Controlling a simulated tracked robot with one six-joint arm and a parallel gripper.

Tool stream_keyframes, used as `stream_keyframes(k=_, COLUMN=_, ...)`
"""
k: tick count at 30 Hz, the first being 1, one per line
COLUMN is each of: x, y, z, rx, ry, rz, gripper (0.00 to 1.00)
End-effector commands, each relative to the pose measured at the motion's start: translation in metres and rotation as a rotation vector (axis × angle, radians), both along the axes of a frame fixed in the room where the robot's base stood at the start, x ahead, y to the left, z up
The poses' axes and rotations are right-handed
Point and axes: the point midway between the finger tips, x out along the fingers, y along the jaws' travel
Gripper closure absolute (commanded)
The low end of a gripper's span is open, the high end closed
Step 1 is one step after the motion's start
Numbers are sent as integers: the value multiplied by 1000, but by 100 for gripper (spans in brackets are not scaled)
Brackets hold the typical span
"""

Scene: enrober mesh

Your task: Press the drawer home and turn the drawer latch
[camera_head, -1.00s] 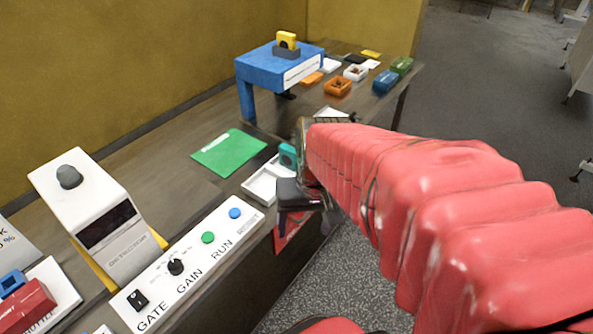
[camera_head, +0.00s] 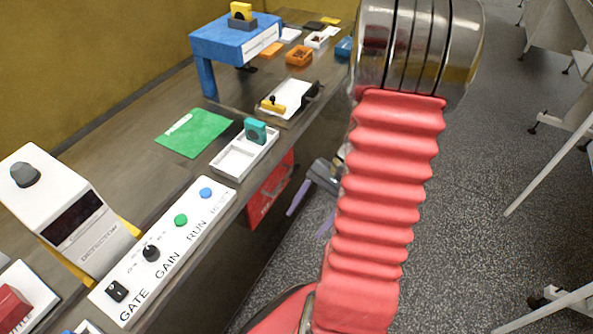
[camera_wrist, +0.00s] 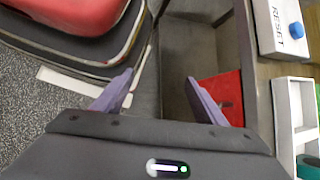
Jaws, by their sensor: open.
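My gripper (camera_head: 312,208) is open and empty, low beside the table's front edge in the head view. Its two purple fingers stand apart in the wrist view (camera_wrist: 161,98). A red panel (camera_head: 270,188) with dark marks shows below the table edge, left of my gripper. It also shows in the wrist view (camera_wrist: 230,92), partly behind the right finger. I cannot tell whether it belongs to the drawer. A yellow lever (camera_head: 273,106) with a black knob lies on a white plate (camera_head: 292,96) on the table; I cannot tell whether it is the latch.
The white tray (camera_head: 229,165) with a teal block (camera_head: 255,131) stands near the table edge. A control panel (camera_head: 133,284) with buttons is to its left. A green sheet (camera_head: 195,139) and a blue stand (camera_head: 205,42) are farther back.

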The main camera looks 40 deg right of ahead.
Motion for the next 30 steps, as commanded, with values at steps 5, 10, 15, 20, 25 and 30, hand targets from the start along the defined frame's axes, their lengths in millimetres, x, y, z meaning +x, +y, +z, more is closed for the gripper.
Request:
stream_keyframes(k=5, x=-1, y=-12, z=-23, rx=141, ry=21, rz=-168, gripper=34)
stream_keyframes(k=10, x=1, y=-24, z=-43, rx=276, ry=26, rz=-330, gripper=34)
stream_keyframes(k=15, x=5, y=-40, z=-63, rx=412, ry=17, rz=-495, gripper=34)
stream_keyframes(k=20, x=10, y=-58, z=-80, rx=545, ry=-8, rz=-659, gripper=34)
stream_keyframes(k=25, x=18, y=-84, z=-97, rx=689, ry=-55, rz=-838, gripper=34)
stream_keyframes(k=30, x=30, y=-120, z=-108, rx=836, ry=-138, rz=-1019, gripper=34)
